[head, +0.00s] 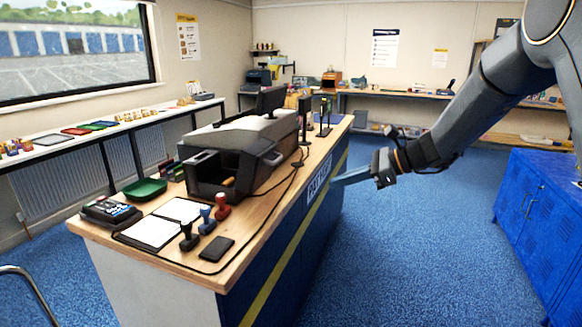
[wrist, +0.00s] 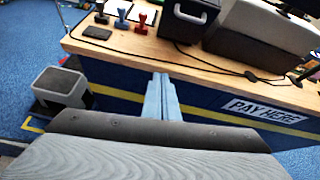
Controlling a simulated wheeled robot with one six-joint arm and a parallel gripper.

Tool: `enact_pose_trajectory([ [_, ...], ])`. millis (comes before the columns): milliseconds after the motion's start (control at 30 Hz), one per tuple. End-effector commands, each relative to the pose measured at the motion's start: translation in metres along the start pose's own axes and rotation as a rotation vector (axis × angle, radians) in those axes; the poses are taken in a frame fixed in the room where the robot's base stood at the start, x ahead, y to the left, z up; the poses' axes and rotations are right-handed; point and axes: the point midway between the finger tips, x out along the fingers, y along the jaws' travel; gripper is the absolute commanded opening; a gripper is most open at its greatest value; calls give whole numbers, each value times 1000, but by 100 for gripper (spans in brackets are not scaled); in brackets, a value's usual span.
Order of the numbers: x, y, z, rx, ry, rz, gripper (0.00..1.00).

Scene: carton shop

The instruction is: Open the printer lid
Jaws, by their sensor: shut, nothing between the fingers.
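A bulky dark grey machine with a paler top, which looks like the printer (head: 225,140), stands on the wooden counter in the head view. Its near side has a dark recess with an orange-yellow item in it. I cannot tell which part is the lid. In the wrist view the dark body of the printer (wrist: 245,50) is at the top, partly cut off by the frame. My gripper (head: 338,182) is beside the counter's right side, apart from the printer and touching nothing visible. Its blue-grey fingers (wrist: 161,85) are shut together and empty, pointing towards the counter edge.
The counter (head: 262,215) also bears stamps (head: 207,220), a dark phone-like slab (head: 216,249), a green tray (head: 145,189), a card terminal (head: 110,212) and a loose cable. A blue cabinet (head: 540,215) stands right. The blue floor between is clear. A grey bin (wrist: 60,88) is left.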

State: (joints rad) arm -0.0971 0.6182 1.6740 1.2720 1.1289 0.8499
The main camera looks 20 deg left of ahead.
Motion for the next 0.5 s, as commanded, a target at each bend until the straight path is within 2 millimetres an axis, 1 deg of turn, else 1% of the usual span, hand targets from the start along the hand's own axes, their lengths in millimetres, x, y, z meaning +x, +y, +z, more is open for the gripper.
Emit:
enact_pose_trajectory([
  [33, 7, -15, 10, 42, -57, -11, 0],
  [100, 11, -28, 24, 89, -118, -22, 0],
  [200, 14, -38, 35, 123, -166, -28, 0],
  [367, 27, -41, 41, 132, -179, -28, 0],
  [500, 50, -41, 45, 132, -177, -27, 0],
])
